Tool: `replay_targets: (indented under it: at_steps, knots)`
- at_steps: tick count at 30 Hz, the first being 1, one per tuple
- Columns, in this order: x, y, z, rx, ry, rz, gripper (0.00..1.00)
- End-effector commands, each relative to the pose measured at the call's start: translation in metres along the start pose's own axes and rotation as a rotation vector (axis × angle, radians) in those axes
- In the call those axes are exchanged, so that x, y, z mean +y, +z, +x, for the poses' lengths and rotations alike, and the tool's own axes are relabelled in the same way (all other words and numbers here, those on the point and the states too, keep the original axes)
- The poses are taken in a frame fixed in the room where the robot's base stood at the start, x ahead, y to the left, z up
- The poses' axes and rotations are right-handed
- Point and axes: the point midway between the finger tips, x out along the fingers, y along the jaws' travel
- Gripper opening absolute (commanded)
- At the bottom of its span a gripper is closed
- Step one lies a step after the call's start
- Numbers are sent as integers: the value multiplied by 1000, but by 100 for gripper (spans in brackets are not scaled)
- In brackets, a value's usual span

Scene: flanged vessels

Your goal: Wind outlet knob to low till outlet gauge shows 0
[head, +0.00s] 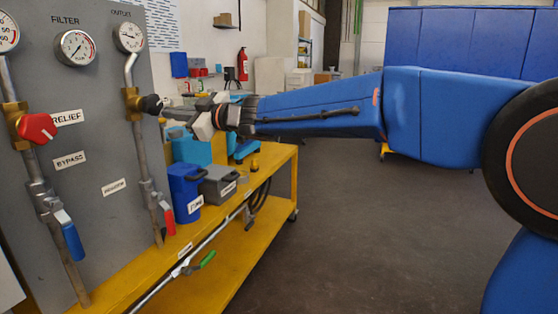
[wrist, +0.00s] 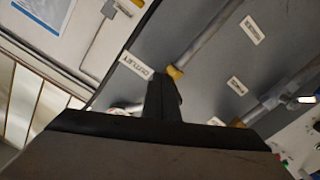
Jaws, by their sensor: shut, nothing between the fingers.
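The outlet gauge (head: 130,36) is a round white dial under the OUTLET label (head: 121,14) on the grey panel. Its needle is too small to read surely. The black outlet knob (head: 151,104) sticks out from a brass valve (head: 132,103) on the pipe below that gauge. My gripper (head: 168,108) is at the knob's right, with its tips close to it; I cannot tell whether they touch. In the wrist view my dark fingers (wrist: 163,98) are together with nothing held. The OUTLET label shows there too (wrist: 134,65), and the knob is mostly hidden behind the fingers.
The filter gauge (head: 76,47) and a red relief knob (head: 37,127) are further left on the panel (head: 95,110). A blue container (head: 185,190) and a grey box (head: 217,184) stand on the yellow bench (head: 225,222) below my arm. The floor at right is clear.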

Motion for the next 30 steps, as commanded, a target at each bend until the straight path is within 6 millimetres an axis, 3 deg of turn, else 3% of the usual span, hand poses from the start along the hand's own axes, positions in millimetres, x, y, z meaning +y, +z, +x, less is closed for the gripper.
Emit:
replay_targets:
  at_steps: [23, 30]
  knots:
    - [4, 6, 0, 2, -1, 0, 0]
    - [5, 6, -14, 1, 1, 0, 0]
